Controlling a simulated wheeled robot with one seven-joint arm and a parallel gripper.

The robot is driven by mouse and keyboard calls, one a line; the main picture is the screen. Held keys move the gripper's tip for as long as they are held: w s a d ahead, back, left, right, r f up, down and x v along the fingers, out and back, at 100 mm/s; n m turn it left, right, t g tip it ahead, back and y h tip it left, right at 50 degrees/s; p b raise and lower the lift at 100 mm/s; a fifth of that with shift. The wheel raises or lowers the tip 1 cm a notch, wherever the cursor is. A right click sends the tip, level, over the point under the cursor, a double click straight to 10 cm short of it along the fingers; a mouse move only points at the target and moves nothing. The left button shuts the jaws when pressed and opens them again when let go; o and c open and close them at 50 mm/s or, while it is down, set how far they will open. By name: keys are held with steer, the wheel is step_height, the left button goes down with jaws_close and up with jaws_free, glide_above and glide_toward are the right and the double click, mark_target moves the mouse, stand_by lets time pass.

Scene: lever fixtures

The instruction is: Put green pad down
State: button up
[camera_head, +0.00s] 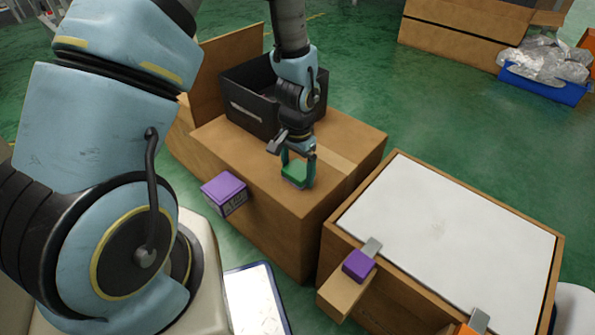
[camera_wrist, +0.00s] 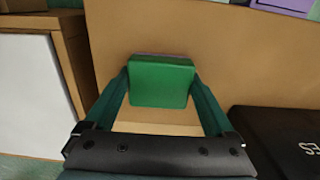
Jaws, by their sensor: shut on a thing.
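The green pad (camera_head: 297,170) is a small flat square block at the front corner of the brown cardboard box top (camera_head: 330,139). My gripper (camera_head: 297,178) points down over this corner, with its fingers on both sides of the pad. In the wrist view the pad (camera_wrist: 160,84) sits between the two dark green fingers of my gripper (camera_wrist: 160,88), which are shut on it. I cannot tell whether the underside of the pad touches the cardboard.
A black open bin (camera_head: 262,95) stands behind my gripper on the same box. A purple block (camera_head: 225,192) is at the box's left front edge. A white-topped wooden cabinet (camera_head: 450,240) stands at right, with a purple lever block (camera_head: 358,265) and an orange one (camera_head: 465,330) in front.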

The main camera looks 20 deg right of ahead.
mark_target(298, 170)
steer(key=shift+f, duration=0.2)
steer(key=o, duration=1)
steer(key=shift+r, duration=0.1)
step_height(298, 170, up, 12)
steer(key=p, duration=0.3)
steer(key=a+r+n, duration=0.5)
steer(key=a+r, duration=0.1)
steer(key=a, duration=0.6)
steer(key=w+a+r+n+t, duration=0.1)
steer(key=a+r+n, duration=0.5)
steer(key=a, duration=0.7)
steer(key=shift+w+r+t, duration=0.15)
steer(key=shift+r+t, duration=0.15)
steer(key=shift+r, duration=0.1)
